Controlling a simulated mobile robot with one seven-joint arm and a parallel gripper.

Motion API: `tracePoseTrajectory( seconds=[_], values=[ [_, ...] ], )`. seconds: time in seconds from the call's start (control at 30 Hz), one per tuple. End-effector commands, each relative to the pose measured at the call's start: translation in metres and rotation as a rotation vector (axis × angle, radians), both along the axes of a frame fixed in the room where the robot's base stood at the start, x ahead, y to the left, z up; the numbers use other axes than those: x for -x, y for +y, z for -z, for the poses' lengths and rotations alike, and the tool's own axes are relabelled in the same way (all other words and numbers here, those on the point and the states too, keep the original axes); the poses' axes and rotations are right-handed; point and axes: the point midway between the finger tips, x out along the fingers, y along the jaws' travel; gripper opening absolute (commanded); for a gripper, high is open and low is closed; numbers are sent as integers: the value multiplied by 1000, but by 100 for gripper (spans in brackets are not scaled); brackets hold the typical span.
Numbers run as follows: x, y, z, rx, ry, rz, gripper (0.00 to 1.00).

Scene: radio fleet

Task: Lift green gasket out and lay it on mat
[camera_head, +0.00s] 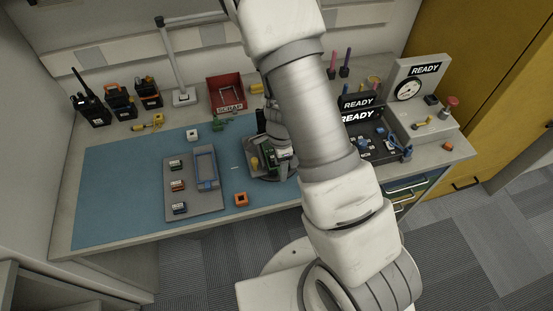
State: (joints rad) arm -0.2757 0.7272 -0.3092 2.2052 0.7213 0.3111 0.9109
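The blue mat (120,190) covers the left and middle of the workbench. I cannot make out which part of this green is the gasket, or whether the fingers are open or shut. Small green pieces (217,125) also lie at the mat's back edge, in front of the red scrap bin.
A grey tray (190,205) with small parts and a blue frame lies on the mat. An orange block (241,199) and a white block (192,135) lie near it. The red SCRAP bin (226,107), radios (92,105) and a lamp stand (183,97) line the back. The mat's left is clear.

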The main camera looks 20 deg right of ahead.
Motion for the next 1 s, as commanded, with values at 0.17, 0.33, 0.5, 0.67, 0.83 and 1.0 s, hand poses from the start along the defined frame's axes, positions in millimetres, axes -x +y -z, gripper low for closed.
tracePoseTrajectory(
  seconds=[0.17, 0.33, 0.5, 0.67, 0.83, 1.0],
  values=[
    [0, 0, 0, 0, 0, 0, 25],
    [0, 0, 0, 0, 0, 0, 0],
    [0, 0, 0, 0, 0, 0, 0],
    [0, 0, -1, 0, 0, 0, 0],
    [0, -2, -4, 0, 0, 0, 0],
    [1, -5, -10, -1, 3, -1, 0]
  ],
)
